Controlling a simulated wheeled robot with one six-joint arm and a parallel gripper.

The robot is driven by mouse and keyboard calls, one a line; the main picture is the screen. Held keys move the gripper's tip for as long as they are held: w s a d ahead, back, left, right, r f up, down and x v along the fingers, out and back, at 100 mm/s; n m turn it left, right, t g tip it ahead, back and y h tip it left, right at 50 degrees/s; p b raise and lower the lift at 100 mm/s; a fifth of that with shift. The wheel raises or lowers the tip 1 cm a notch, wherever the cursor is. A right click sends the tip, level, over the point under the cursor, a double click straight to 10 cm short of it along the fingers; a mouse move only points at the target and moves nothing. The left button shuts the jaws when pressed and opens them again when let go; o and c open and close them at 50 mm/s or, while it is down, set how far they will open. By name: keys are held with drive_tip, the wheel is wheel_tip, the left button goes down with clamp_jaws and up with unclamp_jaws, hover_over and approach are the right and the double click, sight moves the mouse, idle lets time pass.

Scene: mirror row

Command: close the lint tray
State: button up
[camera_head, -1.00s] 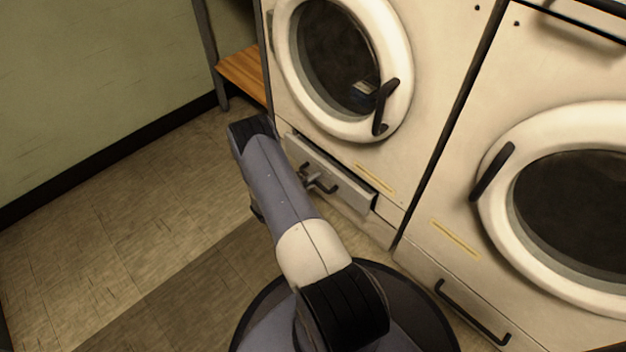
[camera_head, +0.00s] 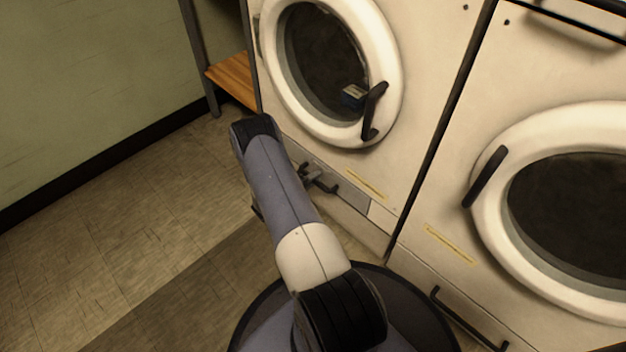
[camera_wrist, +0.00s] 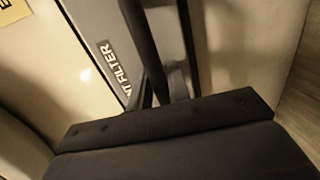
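The lint tray (camera_head: 352,200) is a grey drawer front low on the left machine. It looks flush or nearly flush with the machine's front, with no dark gap above it. Its left part is hidden behind my arm. In the wrist view the grey tray front (camera_wrist: 96,22) carries a label ending in "FILTER". A dark handle bar (camera_wrist: 138,30) crosses that view.
A second machine (camera_head: 440,200) stands to the right. A wooden shelf (camera_head: 235,78) is at the back left. The floor on the left is clear.

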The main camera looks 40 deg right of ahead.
drive_tip(key=w+p+v, duration=0.1)
drive_tip(key=p+v, duration=0.2)
drive_tip(key=v, duration=0.7)
drive_tip(key=shift+s+a, duration=0.4)
drive_tip(key=shift+s, duration=0.1)
drive_tip(key=b+x, duration=0.3)
drive_tip(key=x, duration=0.7)
drive_tip(key=shift+s+d, duration=0.1)
drive_tip(key=shift+d, duration=0.35)
drive_tip(key=shift+f+p+v, duration=0.2)
drive_tip(key=shift+p+v, duration=0.2)
drive_tip(key=shift+v, duration=0.65)
drive_tip(key=shift+a, duration=0.1)
